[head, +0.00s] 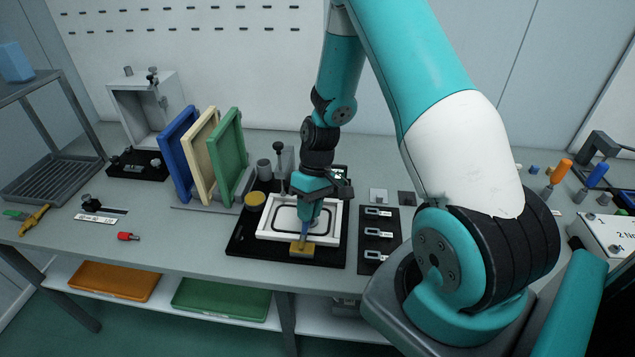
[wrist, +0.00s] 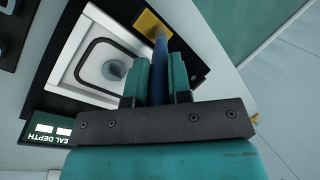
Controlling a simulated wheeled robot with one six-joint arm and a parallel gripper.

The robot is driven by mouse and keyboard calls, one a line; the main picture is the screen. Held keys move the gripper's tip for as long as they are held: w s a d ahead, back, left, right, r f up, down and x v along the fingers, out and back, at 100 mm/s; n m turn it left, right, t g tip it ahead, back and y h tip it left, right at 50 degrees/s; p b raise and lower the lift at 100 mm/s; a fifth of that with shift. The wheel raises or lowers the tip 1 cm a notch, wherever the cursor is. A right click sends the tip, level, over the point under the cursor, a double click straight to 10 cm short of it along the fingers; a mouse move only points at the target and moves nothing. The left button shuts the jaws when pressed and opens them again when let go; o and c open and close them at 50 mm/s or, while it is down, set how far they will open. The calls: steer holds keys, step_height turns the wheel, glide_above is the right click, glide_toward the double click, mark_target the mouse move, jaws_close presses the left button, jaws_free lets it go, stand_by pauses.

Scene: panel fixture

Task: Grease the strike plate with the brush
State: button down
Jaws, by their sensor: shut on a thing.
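My gripper (head: 309,212) is shut on the blue handle of the brush (head: 304,233), over the front edge of a white panel frame. In the wrist view the brush (wrist: 160,62) stands between the two teal fingers (wrist: 157,80). A small brass-yellow block (head: 301,250), which looks like the strike plate, lies in front of the frame on the black base. In the wrist view the brush points at this block (wrist: 150,22). The brush's tip is at or just above the block; I cannot tell whether it touches.
The white frame (head: 268,233) with a black seal lies on the black base (head: 240,246). A yellow-topped round pot (head: 255,199) stands at its left. Blue, cream and green panels (head: 226,150) stand behind left. A black plate of latches (head: 377,240) lies right.

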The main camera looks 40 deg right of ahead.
step_height(320, 180, up, 2)
steer(key=shift+d, duration=0.1)
steer(key=shift+d+r+p, duration=0.25)
steer(key=shift+r+p, duration=0.1)
steer(key=shift+p, duration=0.2)
steer(key=shift+r+p, duration=1.75)
steer(key=shift+r, duration=0.45)
